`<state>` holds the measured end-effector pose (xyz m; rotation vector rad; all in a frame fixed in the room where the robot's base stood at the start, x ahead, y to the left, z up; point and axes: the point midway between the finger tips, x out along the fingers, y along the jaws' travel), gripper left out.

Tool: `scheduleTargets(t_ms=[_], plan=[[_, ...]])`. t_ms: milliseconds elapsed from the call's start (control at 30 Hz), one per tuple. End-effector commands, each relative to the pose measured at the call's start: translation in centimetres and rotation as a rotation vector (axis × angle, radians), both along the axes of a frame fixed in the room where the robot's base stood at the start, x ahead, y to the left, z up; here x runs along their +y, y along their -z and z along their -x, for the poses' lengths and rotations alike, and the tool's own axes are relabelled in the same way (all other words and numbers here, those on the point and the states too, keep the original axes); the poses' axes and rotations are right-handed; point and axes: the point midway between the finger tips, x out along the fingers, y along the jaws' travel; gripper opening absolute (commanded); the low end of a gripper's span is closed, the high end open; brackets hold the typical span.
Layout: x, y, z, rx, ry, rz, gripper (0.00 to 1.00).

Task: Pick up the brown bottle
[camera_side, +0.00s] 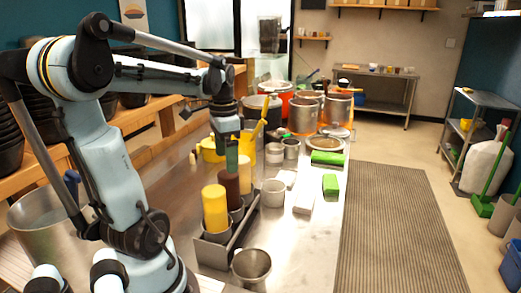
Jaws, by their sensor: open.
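The brown bottle (229,187) stands upright in a metal rack (233,235) on the steel counter. It is between a yellow bottle (215,210) at the front and a cream bottle (245,172) behind. My gripper (232,166) points down right over the top of the brown bottle and is open. Its fingertips overlap the bottle's top in this view. I cannot tell whether they touch it or are around it.
Metal cups (251,265) and (272,192) stand around the rack. Green-topped items (330,185), a white block (304,198) and large pots (303,114) are further along the counter (290,250). The right counter edge is mostly clear.

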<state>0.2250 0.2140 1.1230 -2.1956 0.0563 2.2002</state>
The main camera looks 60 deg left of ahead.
Motion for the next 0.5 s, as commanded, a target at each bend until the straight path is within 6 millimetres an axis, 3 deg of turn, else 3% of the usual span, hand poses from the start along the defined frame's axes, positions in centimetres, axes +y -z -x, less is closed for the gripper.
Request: scheduleTargets(t_ms=[300, 500], plan=[[-0.1, 4.4, -0.1, -0.002, 0.0, -0.002, 0.9], [-0.1, 5.7, -0.1, -0.002, 0.0, -0.002, 0.9]])
